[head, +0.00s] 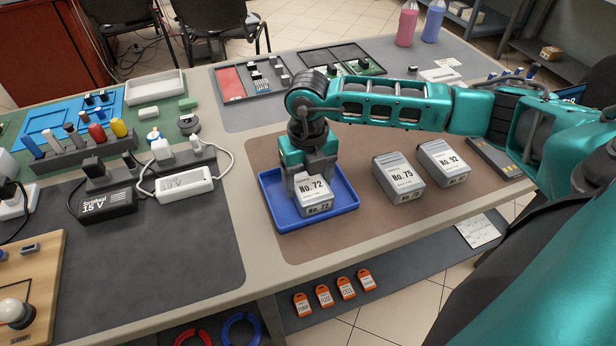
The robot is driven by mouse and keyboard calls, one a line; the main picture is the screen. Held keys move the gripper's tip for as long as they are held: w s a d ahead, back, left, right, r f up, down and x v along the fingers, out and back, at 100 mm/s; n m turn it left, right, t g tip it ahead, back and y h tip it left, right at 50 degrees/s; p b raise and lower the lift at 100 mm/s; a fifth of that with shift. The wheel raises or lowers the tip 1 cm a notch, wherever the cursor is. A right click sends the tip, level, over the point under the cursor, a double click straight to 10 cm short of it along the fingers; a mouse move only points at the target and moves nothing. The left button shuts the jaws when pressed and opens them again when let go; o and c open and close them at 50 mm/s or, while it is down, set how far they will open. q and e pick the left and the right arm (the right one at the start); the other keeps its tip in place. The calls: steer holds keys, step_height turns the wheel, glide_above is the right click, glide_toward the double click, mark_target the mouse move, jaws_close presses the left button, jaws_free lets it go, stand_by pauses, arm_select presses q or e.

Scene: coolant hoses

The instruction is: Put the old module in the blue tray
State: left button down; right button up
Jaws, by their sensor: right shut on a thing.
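The blue tray (348,212) lies on the brown mat near the middle of the table. A grey and white module labelled No. 72 (314,197) is within the tray's outline, upright. I cannot tell whether it touches the tray's floor. My right gripper (315,172) points down from above and is shut on module No. 72. Two similar modules, No. 75 (398,178) and No. 92 (443,163), stand to the right of the tray on the same mat. No label names any of them as old. My left gripper is not in view.
A dark flat box (495,158) lies right of module No. 92. A dark mat on the left holds a black power adapter (107,205) and a white one (184,184). Orange tags (324,296) lie on a lower shelf. The brown mat in front of the modules is clear.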

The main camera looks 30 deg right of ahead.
mark_target(308, 182)
steer(key=shift+f, duration=0.1)
steer(key=o, duration=1.4)
steer(key=shift+c, duration=0.2)
steer(key=shift+r, duration=0.4)
step_height(308, 182, up, 12)
steer(key=shift+f, duration=0.25)
